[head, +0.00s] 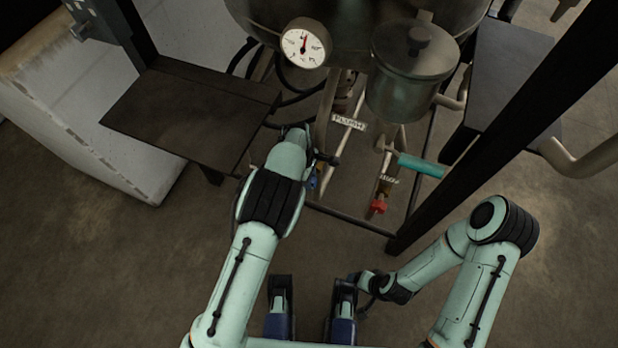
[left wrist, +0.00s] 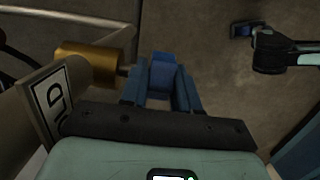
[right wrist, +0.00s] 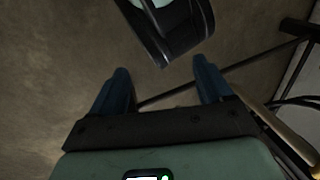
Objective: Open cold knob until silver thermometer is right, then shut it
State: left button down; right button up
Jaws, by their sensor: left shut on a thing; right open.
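The silver-rimmed thermometer (head: 305,43) has a white face and a red needle pointing nearly straight up; its marks are too small to read. The blue cold knob (left wrist: 162,75) sits on a brass valve (left wrist: 95,62) beside a partly hidden label ending in "OLD" (left wrist: 53,100). My left gripper (left wrist: 160,92) is shut on this knob, with one finger on each side. In the head view, my wrist mostly hides the grip, and a bit of blue (head: 313,181) shows beside it. My right gripper (right wrist: 163,88) is open and empty, low and away from the valves.
A red knob (head: 378,206) hangs to the right, below a teal handle (head: 420,165). A lidded metal pot (head: 412,75) stands above. Dark plates (head: 190,110) flank the pipe frame, and a black post (head: 480,140) rises at right. The floor in front is clear.

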pick_arm(q)
jog(key=shift+a+f+g+h+b, duration=0.2)
jog(key=shift+g+h+b, duration=0.15)
jog(key=shift+h, duration=0.45)
jog(key=shift+r+h, duration=0.1)
jog(key=shift+h, duration=0.3)
pick_arm(e)
jog(key=shift+w+d+f+t, duration=0.15)
jog(key=shift+w+d+f, duration=0.15)
jog(key=shift+w, duration=0.2)
jog(key=shift+w+d+f+t, duration=0.15)
jog(key=shift+w+d+f, duration=0.05)
jog(key=shift+w+f, duration=0.25)
pick_arm(q)
jog(key=c, duration=0.9)
grip_release()
jog(key=shift+r, duration=0.1)
pick_arm(e)
jog(key=shift+r, duration=0.1)
pick_arm(q)
notch_tip(320, 180, up, 20)
jog(key=p, duration=0.4)
pick_arm(e)
jog(key=s+a+r+g, duration=0.2)
jog(key=s+a+r, duration=0.1)
jog(key=s+r, duration=0.2)
jog(key=shift+s+a+r+y, duration=0.3)
jog(key=shift+s+y, duration=0.1)
jog(key=shift+s, duration=0.7)
